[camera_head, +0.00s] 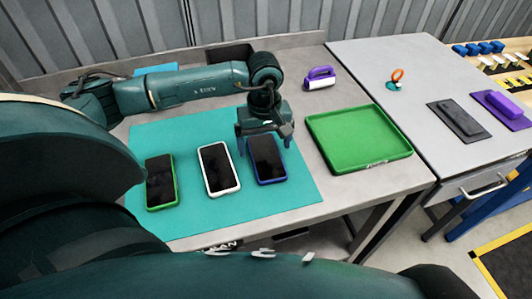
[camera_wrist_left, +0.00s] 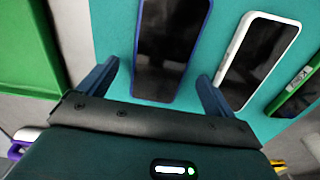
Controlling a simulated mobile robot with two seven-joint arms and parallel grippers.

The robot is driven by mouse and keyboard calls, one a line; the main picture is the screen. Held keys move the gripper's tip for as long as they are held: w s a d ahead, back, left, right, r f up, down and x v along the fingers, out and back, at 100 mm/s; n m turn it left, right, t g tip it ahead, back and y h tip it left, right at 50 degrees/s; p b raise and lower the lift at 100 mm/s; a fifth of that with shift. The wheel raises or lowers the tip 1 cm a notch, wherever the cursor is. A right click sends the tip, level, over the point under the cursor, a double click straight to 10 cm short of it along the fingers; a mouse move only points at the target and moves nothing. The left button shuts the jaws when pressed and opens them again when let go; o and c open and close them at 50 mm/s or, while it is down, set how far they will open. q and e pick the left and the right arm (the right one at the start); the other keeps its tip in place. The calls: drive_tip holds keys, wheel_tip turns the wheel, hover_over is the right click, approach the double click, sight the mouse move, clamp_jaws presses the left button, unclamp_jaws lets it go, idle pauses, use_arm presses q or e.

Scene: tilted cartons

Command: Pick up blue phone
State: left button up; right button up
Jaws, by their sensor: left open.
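The blue phone (camera_head: 267,160) lies screen up on the teal mat (camera_head: 230,214), at the right end of a row of phones. In the left wrist view the blue phone (camera_wrist_left: 172,45) lies ahead, between the two finger lines. My left gripper (camera_head: 265,142) is open above the phone's far end in the head view; its fingers also show in the left wrist view (camera_wrist_left: 157,80), spread to either side of the phone's near end. No contact with the phone shows. My right gripper is not in view.
A white phone (camera_head: 219,168) lies close left of the blue one, and a green phone (camera_head: 160,182) farther left. A green tray (camera_head: 358,138) stands to the right. A purple-handled tool (camera_head: 320,77) sits behind. Purple and dark grey pieces lie on the right table (camera_head: 425,75).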

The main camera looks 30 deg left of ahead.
use_arm(q)
drive_tip(key=shift+f, duration=0.75)
drive_tip(key=shift+c, duration=0.4)
drive_tip(key=c, duration=1.1)
